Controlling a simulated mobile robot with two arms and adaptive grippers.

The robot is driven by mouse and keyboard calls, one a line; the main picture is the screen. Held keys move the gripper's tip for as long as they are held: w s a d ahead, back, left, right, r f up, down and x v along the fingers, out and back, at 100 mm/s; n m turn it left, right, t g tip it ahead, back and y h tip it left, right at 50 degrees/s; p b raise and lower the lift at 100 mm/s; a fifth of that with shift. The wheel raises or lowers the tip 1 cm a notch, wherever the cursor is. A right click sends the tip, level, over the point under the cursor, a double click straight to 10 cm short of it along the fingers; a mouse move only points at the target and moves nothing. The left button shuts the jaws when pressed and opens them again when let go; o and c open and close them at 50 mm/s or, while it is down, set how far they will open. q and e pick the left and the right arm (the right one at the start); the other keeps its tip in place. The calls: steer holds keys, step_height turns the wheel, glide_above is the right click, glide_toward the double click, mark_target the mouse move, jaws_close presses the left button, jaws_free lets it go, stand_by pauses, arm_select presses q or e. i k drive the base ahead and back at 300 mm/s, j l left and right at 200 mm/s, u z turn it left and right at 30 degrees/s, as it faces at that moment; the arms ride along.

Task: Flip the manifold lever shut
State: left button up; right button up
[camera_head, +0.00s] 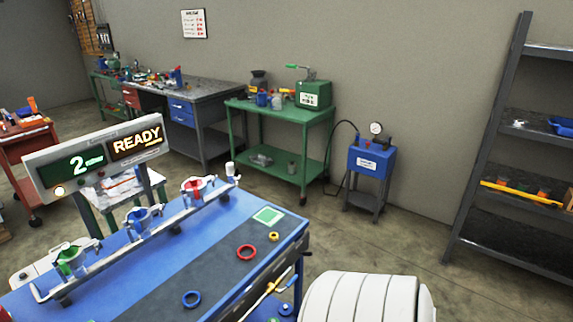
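A grey rail (150,236) runs across the blue workbench (130,275) and carries a green fitting (68,262), a blue fitting (137,222) and a red fitting (194,188), each with pale metal clamps. A small white cylindrical part (231,170) stands near the rail's far right end. I cannot tell which part is the manifold lever, or how it is set.
A display (95,155) reading "2" and "READY" stands behind the rail. A red ring (247,252), a yellow ring (274,236) and a blue ring (192,299) lie on the bench's dark strip. A blue pump unit (371,161) with a gauge stands at the back wall.

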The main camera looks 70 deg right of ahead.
mark_target(289, 284)
steer(key=i+l+z, duration=0.15)
steer(key=z, duration=0.25)
steer(key=i+z, duration=0.4)
steer(key=k+l, duration=0.05)
steer(key=k, duration=0.05)
